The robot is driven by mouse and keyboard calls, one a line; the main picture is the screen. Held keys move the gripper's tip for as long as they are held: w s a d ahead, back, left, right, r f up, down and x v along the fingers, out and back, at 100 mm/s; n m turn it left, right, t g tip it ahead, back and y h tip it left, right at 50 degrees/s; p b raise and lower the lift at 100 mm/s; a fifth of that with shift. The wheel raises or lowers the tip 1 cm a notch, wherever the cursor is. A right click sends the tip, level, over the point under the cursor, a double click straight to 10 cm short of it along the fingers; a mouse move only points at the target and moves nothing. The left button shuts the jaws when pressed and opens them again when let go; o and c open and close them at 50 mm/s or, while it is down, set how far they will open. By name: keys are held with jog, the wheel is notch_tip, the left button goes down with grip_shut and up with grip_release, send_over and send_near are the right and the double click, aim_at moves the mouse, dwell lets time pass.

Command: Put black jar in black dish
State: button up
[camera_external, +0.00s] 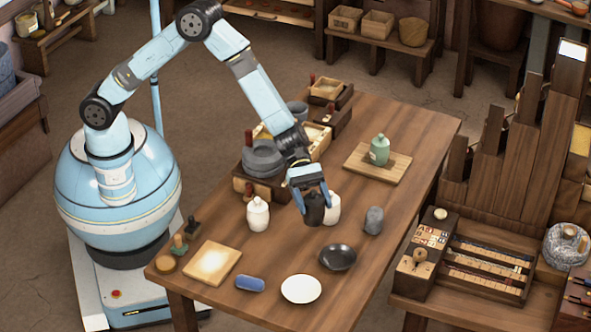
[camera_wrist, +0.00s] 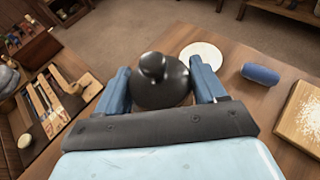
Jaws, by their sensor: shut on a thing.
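The black jar (camera_external: 313,211) is between the fingers of my gripper (camera_external: 311,191), which is shut on it. The jar looks upright; I cannot tell whether its base touches the table. In the wrist view its round-knobbed dark lid (camera_wrist: 153,66) shows between the two blue fingers (camera_wrist: 160,88). The black dish (camera_external: 338,257) lies empty on the table, in front and a little right of the jar in the external view. In the wrist view the dish is hard to tell apart from the dark jar.
A white jar (camera_external: 332,209) stands close right of the held jar, another white jar (camera_external: 258,214) to its left, and a grey stone-like jar (camera_external: 374,220) further right. A white plate (camera_external: 301,289) and blue cylinder (camera_external: 250,284) lie near the dish. A green jar (camera_external: 379,149) stands on a board.

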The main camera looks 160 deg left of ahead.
jog(key=w+a+f, duration=0.1)
jog(key=w+f, duration=0.1)
jog(key=f, duration=0.1)
jog(key=w+a+f, duration=0.2)
jog(key=w+f, duration=0.1)
jog(key=f, duration=0.1)
jog(key=w+a+f, duration=0.2)
jog(key=f, duration=0.1)
jog(key=shift+w+f, duration=0.3)
jog(key=shift+f, duration=0.1)
jog(key=o, duration=1.3)
jog(key=v, duration=1.2)
jog(key=shift+s, duration=0.1)
